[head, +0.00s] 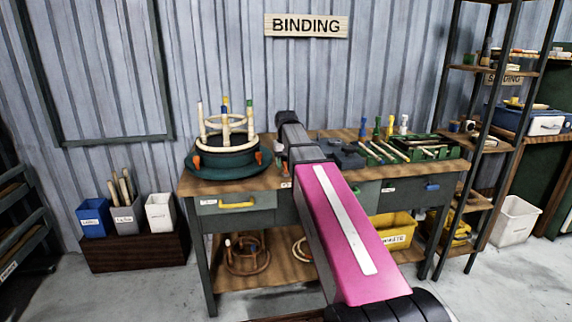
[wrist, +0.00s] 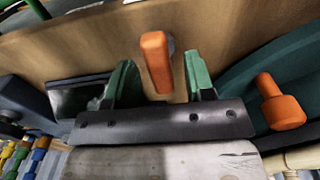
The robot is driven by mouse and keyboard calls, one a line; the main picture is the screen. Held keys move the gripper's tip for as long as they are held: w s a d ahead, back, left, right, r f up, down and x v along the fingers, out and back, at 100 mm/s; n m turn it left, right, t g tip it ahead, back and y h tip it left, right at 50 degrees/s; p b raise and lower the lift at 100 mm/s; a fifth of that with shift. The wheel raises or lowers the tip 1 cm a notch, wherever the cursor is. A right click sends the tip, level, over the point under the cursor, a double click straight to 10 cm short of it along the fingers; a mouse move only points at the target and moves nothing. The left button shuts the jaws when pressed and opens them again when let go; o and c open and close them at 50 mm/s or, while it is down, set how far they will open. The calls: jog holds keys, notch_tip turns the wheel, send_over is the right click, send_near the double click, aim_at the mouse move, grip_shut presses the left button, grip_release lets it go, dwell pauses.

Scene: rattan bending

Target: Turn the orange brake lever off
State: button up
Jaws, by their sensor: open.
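An orange lever (wrist: 156,62) stands at a small grey mount against the wooden bench top in the wrist view. My gripper (wrist: 160,78) is open, with one green-tipped finger on each side of the lever and visible gaps between. I cannot tell how deep the lever sits between the fingers. A second orange piece, a knob (wrist: 282,108), is on the dark green round turntable at the right. In the head view the turntable (head: 205,171) shows orange knobs on its rim. My arm hides the lever and most of my gripper there.
The bench (head: 325,165) also bears a rattan stool frame (head: 227,125) on the turntable and a green rack (head: 425,147) of sticks at the right. Colourful tools stand at the back. A yellow bin (head: 394,228) sits below. Open floor lies at the front left.

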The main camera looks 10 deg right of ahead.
grip_shut()
